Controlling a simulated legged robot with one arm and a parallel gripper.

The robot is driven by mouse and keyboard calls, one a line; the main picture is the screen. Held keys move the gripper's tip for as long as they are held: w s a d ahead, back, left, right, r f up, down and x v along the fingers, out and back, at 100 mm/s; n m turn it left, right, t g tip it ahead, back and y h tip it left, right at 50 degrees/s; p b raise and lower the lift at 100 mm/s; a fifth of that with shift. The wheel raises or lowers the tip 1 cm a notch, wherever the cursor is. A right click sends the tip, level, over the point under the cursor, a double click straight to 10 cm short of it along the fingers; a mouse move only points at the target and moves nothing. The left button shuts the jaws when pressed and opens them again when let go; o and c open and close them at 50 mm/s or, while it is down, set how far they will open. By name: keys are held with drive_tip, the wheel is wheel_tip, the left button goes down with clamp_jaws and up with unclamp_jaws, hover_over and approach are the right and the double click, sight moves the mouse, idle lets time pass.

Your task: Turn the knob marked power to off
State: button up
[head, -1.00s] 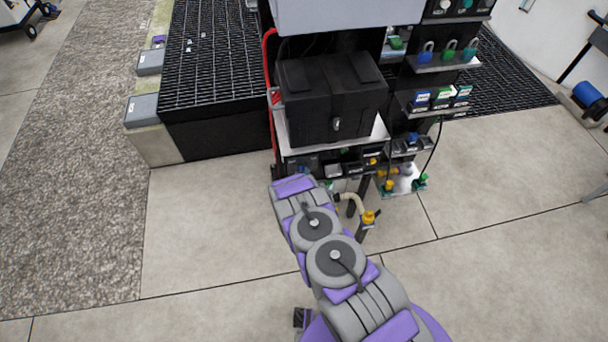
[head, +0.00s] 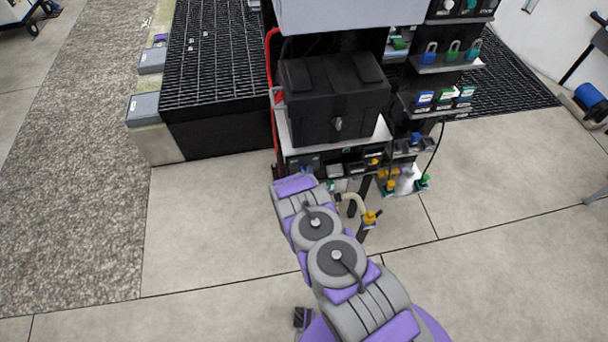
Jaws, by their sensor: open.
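A dark control panel (head: 459,12) at the top edge, right of centre, carries a white knob (head: 447,5) and a green knob (head: 471,5). The panel is cut off by the picture edge, and I cannot read which knob is marked power or how it is set. My purple and grey arm (head: 325,240) reaches up from the bottom, with its far end low in front of the rack, well below the panel. My gripper is not visible; the arm's own links may hide it.
A black case (head: 333,95) with a latch sits on the rack's shelf. Coloured padlocks (head: 452,53) and small boxes (head: 444,96) fill shelves at right. A hose with a yellow fitting (head: 370,217) stands beside my arm.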

drive_tip(key=p+v, duration=0.1)
drive_tip(key=v, duration=1.6)
drive_tip(key=shift+p, duration=0.3)
drive_tip(key=shift+a+f, duration=0.15)
